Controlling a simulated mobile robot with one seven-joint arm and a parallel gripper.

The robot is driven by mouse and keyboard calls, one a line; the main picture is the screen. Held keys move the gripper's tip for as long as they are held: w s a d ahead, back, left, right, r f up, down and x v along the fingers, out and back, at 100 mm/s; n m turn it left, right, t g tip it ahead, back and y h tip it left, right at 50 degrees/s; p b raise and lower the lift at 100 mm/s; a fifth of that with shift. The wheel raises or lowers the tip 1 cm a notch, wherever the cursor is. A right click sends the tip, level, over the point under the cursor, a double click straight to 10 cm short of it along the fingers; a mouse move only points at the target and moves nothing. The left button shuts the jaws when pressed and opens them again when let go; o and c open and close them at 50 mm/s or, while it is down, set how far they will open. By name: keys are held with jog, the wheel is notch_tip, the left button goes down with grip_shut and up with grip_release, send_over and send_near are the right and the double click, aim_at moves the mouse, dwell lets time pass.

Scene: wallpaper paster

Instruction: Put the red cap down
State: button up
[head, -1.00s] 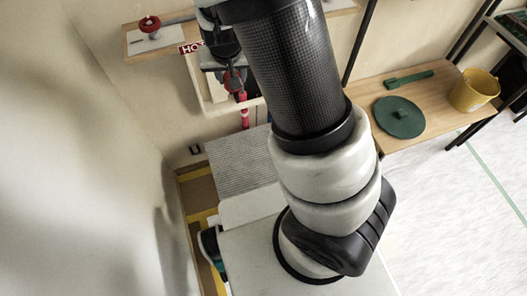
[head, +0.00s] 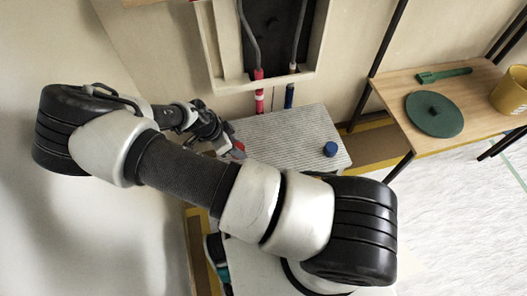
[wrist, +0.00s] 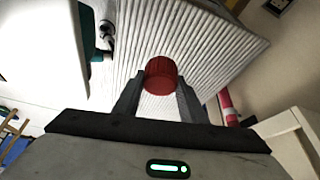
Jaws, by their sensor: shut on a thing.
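The red cap (wrist: 161,75) is between the two fingers of my gripper (wrist: 158,98) in the wrist view, and the fingers are shut on it. Behind it lies the grey ribbed surface (wrist: 215,45); I cannot tell whether the cap touches it. In the head view my gripper (head: 233,150) is over the left part of the ribbed surface (head: 285,132), with a bit of red at its tip. The arm hides most of the cap there.
A blue cap (head: 331,149) sits on the right part of the ribbed surface. A wall box above has a red-banded pipe (head: 259,90) and a blue-ended pipe (head: 289,95). A wooden shelf at right holds a green disc (head: 434,114) and a yellow bucket (head: 511,91).

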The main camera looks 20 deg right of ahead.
notch_tip(320, 180, down, 9)
jog(key=shift+r+b, duration=0.15)
jog(key=shift+b, duration=0.75)
jog(key=shift+f, duration=0.25)
jog(key=o, duration=1.2)
jog(key=shift+r, duration=0.1)
jog(key=shift+c, duration=0.2)
jog(key=shift+r, duration=0.1)
